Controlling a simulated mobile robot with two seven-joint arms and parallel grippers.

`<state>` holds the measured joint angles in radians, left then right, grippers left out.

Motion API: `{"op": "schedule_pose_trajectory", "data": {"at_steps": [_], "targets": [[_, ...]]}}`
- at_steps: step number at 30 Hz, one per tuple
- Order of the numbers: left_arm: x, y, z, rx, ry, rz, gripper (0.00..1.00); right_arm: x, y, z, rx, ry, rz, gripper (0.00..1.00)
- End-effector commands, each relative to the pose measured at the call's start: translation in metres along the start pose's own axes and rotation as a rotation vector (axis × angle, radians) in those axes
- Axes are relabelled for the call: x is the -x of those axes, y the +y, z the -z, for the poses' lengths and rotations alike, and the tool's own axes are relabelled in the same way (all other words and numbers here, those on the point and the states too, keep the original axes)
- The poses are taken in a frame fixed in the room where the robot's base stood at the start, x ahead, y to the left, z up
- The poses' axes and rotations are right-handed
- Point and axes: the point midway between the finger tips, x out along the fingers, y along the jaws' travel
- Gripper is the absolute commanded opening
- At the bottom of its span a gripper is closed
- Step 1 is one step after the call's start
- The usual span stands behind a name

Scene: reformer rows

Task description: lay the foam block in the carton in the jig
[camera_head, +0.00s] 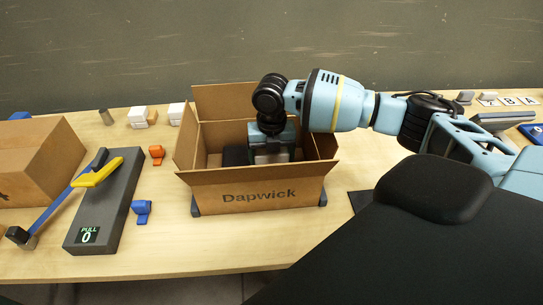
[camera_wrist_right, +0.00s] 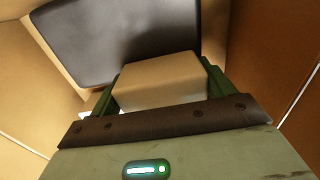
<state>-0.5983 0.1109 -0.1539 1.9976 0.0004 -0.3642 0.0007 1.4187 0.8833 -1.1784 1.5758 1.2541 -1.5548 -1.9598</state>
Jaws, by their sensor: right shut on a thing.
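The open carton (camera_head: 258,197), marked "Dapwick", stands upright with its flaps spread. Small dark blue jig pieces (camera_head: 196,207) show at its front corners. My right gripper (camera_head: 272,152) reaches down into the carton. In the right wrist view its two green fingers are shut on the pale foam block (camera_wrist_right: 162,82). A dark, flat-faced item (camera_head: 235,155) lies inside the carton beside the gripper; it also shows just beyond the block in the wrist view (camera_wrist_right: 110,40). I cannot tell whether the block touches it. The front wall hides the carton's floor. My left gripper is not in view.
Left of the carton are a grey unit (camera_head: 105,210) with a yellow handle (camera_head: 98,172), orange (camera_head: 156,154) and blue (camera_head: 142,210) pieces, and another carton (camera_head: 40,160). Small white blocks (camera_head: 140,117) stand behind. The table's front strip (camera_head: 230,245) is clear.

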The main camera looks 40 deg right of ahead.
Motion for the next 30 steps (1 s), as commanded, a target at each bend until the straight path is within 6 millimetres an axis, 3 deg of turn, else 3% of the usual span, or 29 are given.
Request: {"op": "schedule_pose_trajectory", "data": {"at_steps": [2, 3, 7, 17, 30], "targets": [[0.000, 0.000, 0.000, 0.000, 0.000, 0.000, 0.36, -0.002, 0.000, 0.000, 0.000, 0.001, 0.000, 0.60], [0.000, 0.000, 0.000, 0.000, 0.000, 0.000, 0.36, -0.002, 0.000, 0.000, 0.000, 0.001, 0.000, 0.85], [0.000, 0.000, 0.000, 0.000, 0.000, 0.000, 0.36, -0.002, 0.000, 0.000, 0.000, 0.001, 0.000, 1.00], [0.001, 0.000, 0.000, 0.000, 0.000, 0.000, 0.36, 0.005, 0.000, 0.000, 0.000, -0.001, -0.001, 1.00], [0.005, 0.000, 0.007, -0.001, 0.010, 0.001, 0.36, 0.085, 0.001, -0.001, 0.000, -0.003, -0.003, 1.00]]}}
